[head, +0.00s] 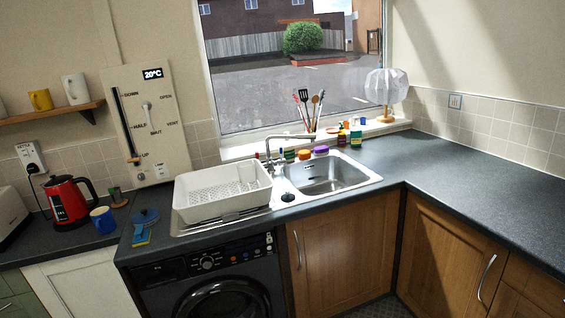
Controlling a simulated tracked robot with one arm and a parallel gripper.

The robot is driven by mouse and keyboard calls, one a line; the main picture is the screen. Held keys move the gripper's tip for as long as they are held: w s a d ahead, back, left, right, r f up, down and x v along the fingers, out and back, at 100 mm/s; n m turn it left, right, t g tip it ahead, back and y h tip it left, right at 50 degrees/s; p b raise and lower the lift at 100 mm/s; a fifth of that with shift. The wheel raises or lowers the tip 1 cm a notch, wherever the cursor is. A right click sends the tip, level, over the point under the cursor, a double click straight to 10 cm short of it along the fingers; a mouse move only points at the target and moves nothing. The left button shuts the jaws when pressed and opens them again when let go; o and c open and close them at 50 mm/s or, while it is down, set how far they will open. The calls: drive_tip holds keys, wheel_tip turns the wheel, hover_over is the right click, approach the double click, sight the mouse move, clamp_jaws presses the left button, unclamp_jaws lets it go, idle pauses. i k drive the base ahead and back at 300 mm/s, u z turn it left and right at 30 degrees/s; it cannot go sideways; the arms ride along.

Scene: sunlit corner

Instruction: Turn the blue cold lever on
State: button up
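The chrome tap (290,137) stands behind the sink, at the back edge of the counter. Its spout reaches right over the steel sink basin (325,177). The tap's base and handles sit just behind the white dish rack and are very small here. I cannot clearly make out a blue cold lever or which way it is turned. No water is seen running from the spout. My gripper is not in view.
The white dish rack (224,191) stands left of the basin. Colourful bottles and tubs (321,150) crowd the sill side of the sink, near a utensil pot (309,125). A red kettle (69,201) and blue mug (103,220) stand left. The right counter (470,190) is clear.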

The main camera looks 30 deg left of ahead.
sight(281, 161)
drive_tip(key=u, duration=0.3)
drive_tip(key=i, duration=0.5)
drive_tip(key=u, duration=0.5)
drive_tip(key=i, duration=2.5)
drive_tip(key=z, duration=0.8)
drive_tip(key=k, duration=0.7)
drive_tip(key=z, duration=0.25)
drive_tip(key=i, duration=0.8)
drive_tip(key=u, duration=0.1)
